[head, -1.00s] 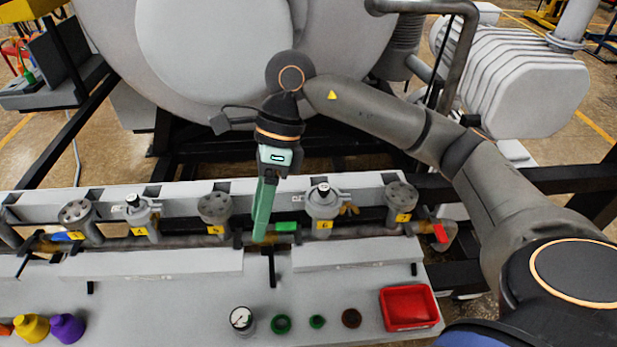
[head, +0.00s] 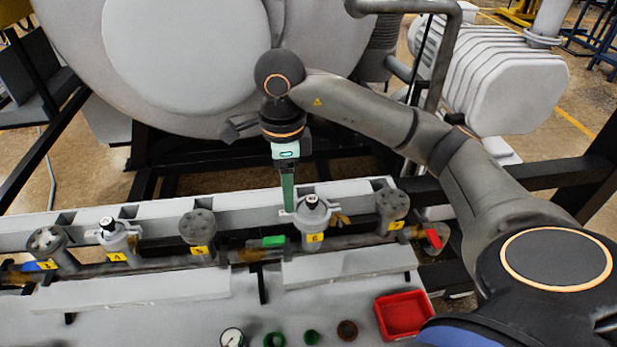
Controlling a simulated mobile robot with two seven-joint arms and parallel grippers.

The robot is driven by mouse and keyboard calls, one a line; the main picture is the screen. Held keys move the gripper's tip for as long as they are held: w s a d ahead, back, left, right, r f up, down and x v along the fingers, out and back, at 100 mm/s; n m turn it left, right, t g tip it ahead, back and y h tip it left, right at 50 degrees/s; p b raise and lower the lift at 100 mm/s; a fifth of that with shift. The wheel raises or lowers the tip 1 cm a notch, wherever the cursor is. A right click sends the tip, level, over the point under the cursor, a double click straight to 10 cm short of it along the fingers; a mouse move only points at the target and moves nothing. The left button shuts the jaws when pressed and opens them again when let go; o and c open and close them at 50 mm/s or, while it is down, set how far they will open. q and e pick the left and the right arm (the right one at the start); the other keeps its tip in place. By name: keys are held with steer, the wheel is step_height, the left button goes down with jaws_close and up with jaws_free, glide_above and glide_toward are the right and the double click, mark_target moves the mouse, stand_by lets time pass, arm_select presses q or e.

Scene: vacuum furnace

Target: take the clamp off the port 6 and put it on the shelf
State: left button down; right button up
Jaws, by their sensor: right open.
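Port 6 (head: 313,238), marked by a yellow label, stands on the pipe right of centre. A grey clamp (head: 318,214) sits around its top, with a brass-coloured wing nut (head: 341,218) on its right side. A small black-and-white cap (head: 312,201) shows above it. My right gripper (head: 288,208) points down just left of the clamp, its green fingers seen edge-on. It is open, and I see nothing held in it. I cannot tell whether the fingers touch the clamp. The light grey shelf (head: 170,325) runs along the front. My left gripper is not in view.
Port 5 (head: 199,228) and the port right of port 6 (head: 392,205) stand close by. A green-handled valve (head: 273,242) and a red handle (head: 434,238) are on the pipe. A gauge (head: 232,338), several rings and a red tray (head: 404,315) occupy the shelf's right part.

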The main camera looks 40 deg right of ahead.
steer(key=shift+a+f+p, duration=0.15)
steer(key=shift+f+p, duration=0.4)
steer(key=shift+f, duration=2.1)
jaws_close()
